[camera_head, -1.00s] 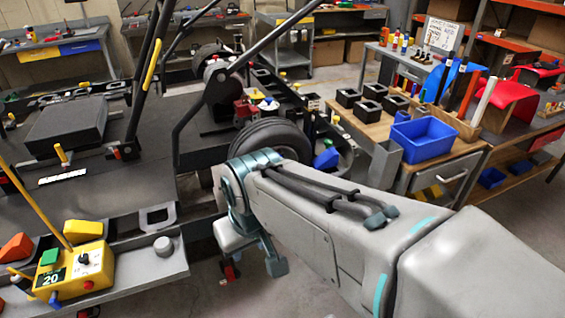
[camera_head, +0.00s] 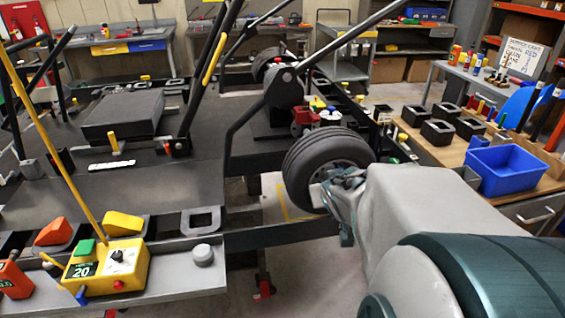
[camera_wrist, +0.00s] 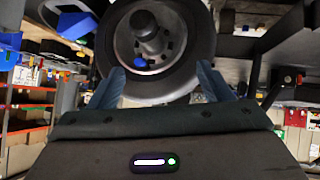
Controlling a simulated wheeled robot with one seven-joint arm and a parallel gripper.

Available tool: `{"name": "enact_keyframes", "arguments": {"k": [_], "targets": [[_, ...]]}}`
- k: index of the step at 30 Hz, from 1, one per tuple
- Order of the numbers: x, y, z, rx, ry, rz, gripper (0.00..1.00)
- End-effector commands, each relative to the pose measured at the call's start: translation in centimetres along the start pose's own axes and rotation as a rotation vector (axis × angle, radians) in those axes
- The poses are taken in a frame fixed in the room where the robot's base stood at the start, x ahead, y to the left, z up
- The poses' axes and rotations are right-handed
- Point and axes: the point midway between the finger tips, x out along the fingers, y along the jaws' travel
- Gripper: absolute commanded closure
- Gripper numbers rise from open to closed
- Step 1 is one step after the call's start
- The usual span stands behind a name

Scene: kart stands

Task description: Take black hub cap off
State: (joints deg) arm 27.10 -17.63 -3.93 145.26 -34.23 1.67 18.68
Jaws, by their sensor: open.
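A kart wheel with a black tyre (camera_head: 300,165) stands at the kart's near right corner. It fills the top of the wrist view (camera_wrist: 205,40). A dark, round, protruding cap (camera_wrist: 145,24) sits at the middle of its grey rim, and I take it for the black hub cap. A blue nut-like piece (camera_wrist: 140,62) shows just below it. My gripper (camera_wrist: 160,80) is open and empty, its two fingers spread below the cap and facing the wheel. In the head view my gripper (camera_head: 332,190) is beside the wheel's outer face, and my arm hides the hub.
A yellow control box (camera_head: 105,265) stands on the kart stand's front left ledge. A wooden-topped bench (camera_head: 450,155) on the right holds several black bins and a blue bin (camera_head: 505,170). Grey floor (camera_head: 300,275) lies open below the wheel.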

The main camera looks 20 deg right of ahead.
Motion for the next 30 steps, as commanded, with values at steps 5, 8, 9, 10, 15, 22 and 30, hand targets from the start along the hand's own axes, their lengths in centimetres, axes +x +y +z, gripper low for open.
{"name": "enact_keyframes", "arguments": {"k": [5,8,9,10,15,22,30], "targets": [[4.1,3.8,1.8,0.032,0.164,-0.013,0.27],[5.2,4.9,2.9,0.048,0.238,-0.06,0.27],[5.5,5.2,3.3,0.055,0.262,-0.083,0.27],[5.6,5.4,3.7,0.061,0.278,-0.1,0.27],[5.8,5.7,5.1,0.091,0.338,-0.186,0.27],[6.1,5.5,5.2,0.104,0.36,-0.227,0.27],[8.2,5.1,3.9,0.106,0.356,-0.231,0.27]]}}
